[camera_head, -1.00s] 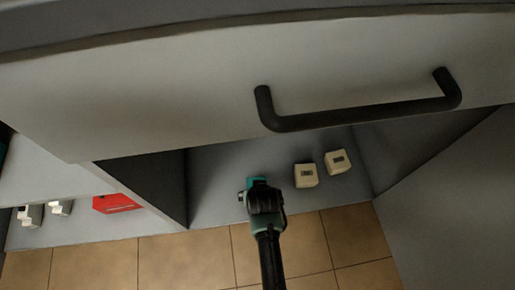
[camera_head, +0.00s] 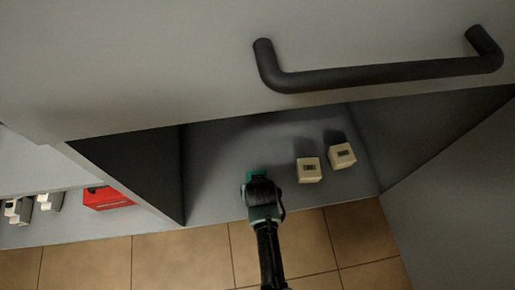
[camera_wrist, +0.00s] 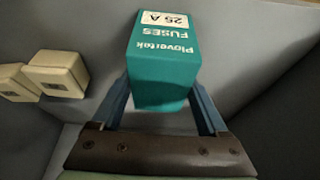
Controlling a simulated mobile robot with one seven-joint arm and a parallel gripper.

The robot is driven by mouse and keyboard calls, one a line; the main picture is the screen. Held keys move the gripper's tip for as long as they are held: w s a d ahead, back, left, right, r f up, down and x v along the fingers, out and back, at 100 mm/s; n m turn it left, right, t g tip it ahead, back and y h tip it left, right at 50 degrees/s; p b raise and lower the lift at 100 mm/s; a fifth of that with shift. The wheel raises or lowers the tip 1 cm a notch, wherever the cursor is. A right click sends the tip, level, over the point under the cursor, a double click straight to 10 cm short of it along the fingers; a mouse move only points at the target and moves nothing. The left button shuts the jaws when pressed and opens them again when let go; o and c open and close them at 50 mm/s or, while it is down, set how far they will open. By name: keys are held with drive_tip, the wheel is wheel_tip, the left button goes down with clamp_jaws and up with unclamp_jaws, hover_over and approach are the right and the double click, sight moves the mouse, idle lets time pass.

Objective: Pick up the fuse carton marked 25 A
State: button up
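The teal fuse carton, marked "Plovertek FUSES 25 A" (camera_wrist: 163,68), stands upper centre in the wrist view, its lettering upside down. My gripper (camera_wrist: 163,95) is open, with one blue finger on each side of the carton. Whether the fingers touch its sides I cannot tell. In the head view my gripper (camera_head: 257,182) is over the shelf floor. Only a small teal patch of the carton (camera_head: 255,172) shows there at its tip; my wrist hides the rest.
Two cream boxes (camera_head: 309,170) (camera_head: 342,155) stand right of my gripper on the grey shelf (camera_head: 215,200). A dark divider (camera_head: 145,165) separates it from a bay with a red box (camera_head: 105,197) and small white units (camera_head: 48,201). A black bar handle (camera_head: 385,76) juts out above.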

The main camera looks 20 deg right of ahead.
clamp_jaws()
drive_tip(key=shift+r, duration=0.1)
